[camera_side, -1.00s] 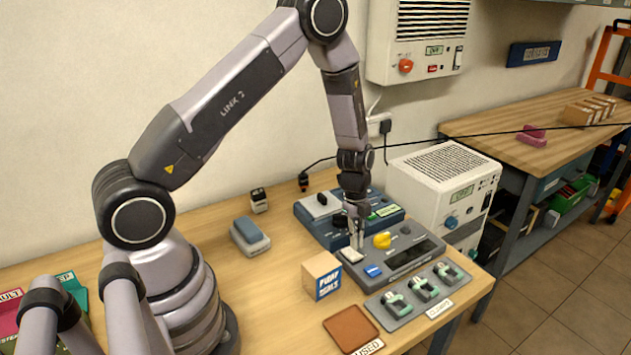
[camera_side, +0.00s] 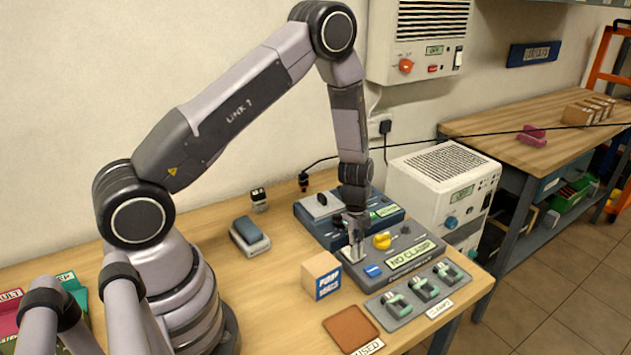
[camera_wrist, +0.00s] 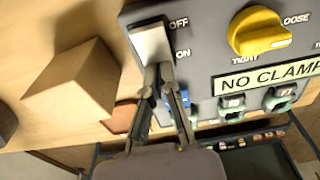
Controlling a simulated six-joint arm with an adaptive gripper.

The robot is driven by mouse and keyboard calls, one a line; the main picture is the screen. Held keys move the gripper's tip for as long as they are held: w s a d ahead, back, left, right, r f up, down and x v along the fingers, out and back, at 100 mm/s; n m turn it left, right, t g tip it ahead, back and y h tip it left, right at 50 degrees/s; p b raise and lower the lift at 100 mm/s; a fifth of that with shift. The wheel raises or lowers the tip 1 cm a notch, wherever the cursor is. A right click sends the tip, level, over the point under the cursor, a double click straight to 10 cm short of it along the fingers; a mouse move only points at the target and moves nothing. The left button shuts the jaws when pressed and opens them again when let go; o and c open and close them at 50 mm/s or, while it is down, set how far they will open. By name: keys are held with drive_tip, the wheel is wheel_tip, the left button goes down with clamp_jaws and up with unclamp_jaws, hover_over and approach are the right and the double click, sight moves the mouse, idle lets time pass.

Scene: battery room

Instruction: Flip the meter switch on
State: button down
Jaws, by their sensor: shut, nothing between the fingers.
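The meter (camera_side: 425,246) is a grey box on the bench. Its display (camera_side: 411,255) is lit and reads "NO CLAMP". Its white rocker switch (camera_wrist: 151,42) lies between the OFF and ON labels in the wrist view. A yellow knob (camera_wrist: 262,32), marked TIGHT and LOOSE, sits to the right of the switch; it also shows in the side view (camera_side: 382,241). My gripper (camera_wrist: 160,74) is shut and empty, with its fingertips at the ON end of the switch, seemingly touching it. In the side view my gripper (camera_side: 356,258) points down and partly hides the switch.
A cardboard box (camera_side: 321,275) stands close to the left of the meter. A tray of green clamps (camera_side: 417,296) lies in front of it, and a brown USED pad (camera_side: 351,329) at the front left. A blue-grey device (camera_side: 318,220) stands behind, a white unit (camera_side: 443,190) at the back right.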

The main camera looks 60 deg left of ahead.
drive_tip(key=shift+a+r, duration=0.35)
drive_tip(key=shift+a, duration=0.35)
wheel_tip(320, 180, up, 14)
drive_tip(key=d, duration=0.1)
drive_tip(key=shift+d, duration=0.4)
